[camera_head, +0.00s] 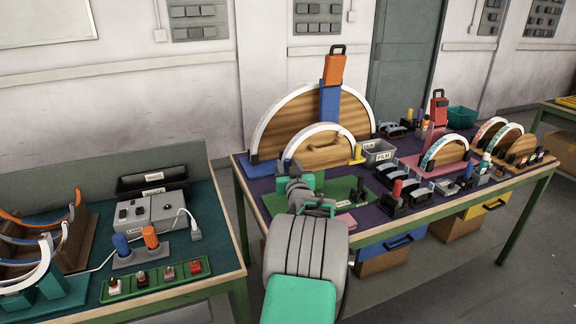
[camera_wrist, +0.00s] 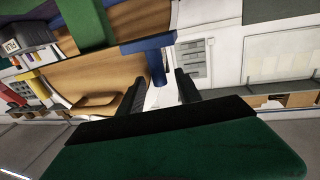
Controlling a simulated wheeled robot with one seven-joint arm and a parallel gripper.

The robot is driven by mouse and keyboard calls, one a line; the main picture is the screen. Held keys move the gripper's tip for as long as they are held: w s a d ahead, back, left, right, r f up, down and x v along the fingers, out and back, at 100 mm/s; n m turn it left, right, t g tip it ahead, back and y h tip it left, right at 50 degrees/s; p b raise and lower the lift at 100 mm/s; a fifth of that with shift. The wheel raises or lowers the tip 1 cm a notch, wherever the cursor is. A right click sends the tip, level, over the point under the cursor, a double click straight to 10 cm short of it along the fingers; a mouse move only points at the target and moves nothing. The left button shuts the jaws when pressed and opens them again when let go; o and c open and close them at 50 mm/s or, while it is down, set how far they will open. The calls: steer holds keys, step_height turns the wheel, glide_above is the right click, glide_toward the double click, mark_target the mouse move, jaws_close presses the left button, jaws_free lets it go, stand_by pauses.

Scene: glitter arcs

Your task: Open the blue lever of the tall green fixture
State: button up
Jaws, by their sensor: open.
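In the wrist view a broad green post (camera_wrist: 86,22), which looks like part of the tall fixture, comes in from the top. A blue lever (camera_wrist: 157,62), with a flat bar and a round grip, shows near it. My gripper (camera_wrist: 161,82) is open, its two dark fingers pointing at the blue grip. The grip's end lies in line with the gap between the fingertips; I cannot tell if they touch. In the head view my own arm hides most of the fixture; a green part (camera_head: 309,181) shows beside the arm. The lever is not clearly visible there.
A large wooden arc (camera_head: 284,122) with a white rim and a smaller arc (camera_head: 302,158) stand behind my arm. A grey box (camera_head: 379,155) and several small parts crowd the right. A separate bench (camera_head: 90,256) stands left.

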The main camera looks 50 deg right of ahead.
jaws_close()
stand_by(0.4)
